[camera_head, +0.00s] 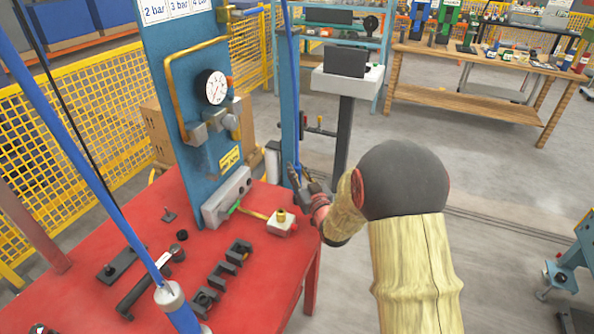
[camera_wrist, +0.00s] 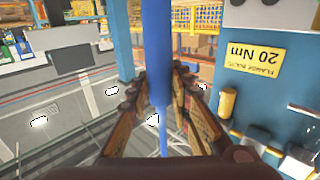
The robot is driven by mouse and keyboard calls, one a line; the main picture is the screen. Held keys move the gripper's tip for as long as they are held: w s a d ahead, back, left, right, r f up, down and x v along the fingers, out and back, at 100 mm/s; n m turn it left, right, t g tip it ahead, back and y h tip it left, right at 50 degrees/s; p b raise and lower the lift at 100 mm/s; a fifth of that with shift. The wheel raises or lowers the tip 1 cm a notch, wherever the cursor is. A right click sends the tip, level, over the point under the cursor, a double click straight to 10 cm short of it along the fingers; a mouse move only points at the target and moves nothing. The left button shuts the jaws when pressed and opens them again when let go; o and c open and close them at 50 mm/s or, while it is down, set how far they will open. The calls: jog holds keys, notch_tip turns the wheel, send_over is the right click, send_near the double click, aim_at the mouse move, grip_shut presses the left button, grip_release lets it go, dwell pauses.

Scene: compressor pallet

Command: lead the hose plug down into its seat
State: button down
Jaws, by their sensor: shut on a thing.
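My gripper (camera_head: 303,182) is to the right of the blue panel, near the table's right edge in the head view. It is shut on a blue hose (camera_head: 291,70), which runs up from it. In the wrist view, which appears upside down, the hose (camera_wrist: 155,45) passes between the fingers (camera_wrist: 160,95), thick on one side and thin on the other. I cannot make out the plug's end. A small pale block (camera_head: 287,228) with an upright brass fitting (camera_head: 281,214) sits on the red table, left of and below my gripper. I cannot tell whether it is the seat.
The blue panel (camera_head: 185,110) carries a gauge (camera_head: 212,87), a brass pipe and a grey block (camera_head: 228,196). The red table (camera_head: 270,275) holds several black parts (camera_head: 225,270). Another blue line (camera_head: 80,155) crosses the left foreground. A grey stand (camera_head: 343,130) is behind my gripper.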

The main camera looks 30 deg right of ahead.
jog(key=shift+f, duration=0.15)
jog(key=c, duration=1.5)
grip_release()
jog(key=shift+c, duration=0.2)
jog(key=s+a, duration=0.1)
jog(key=s, duration=1.1)
jog(key=shift+a, duration=0.25)
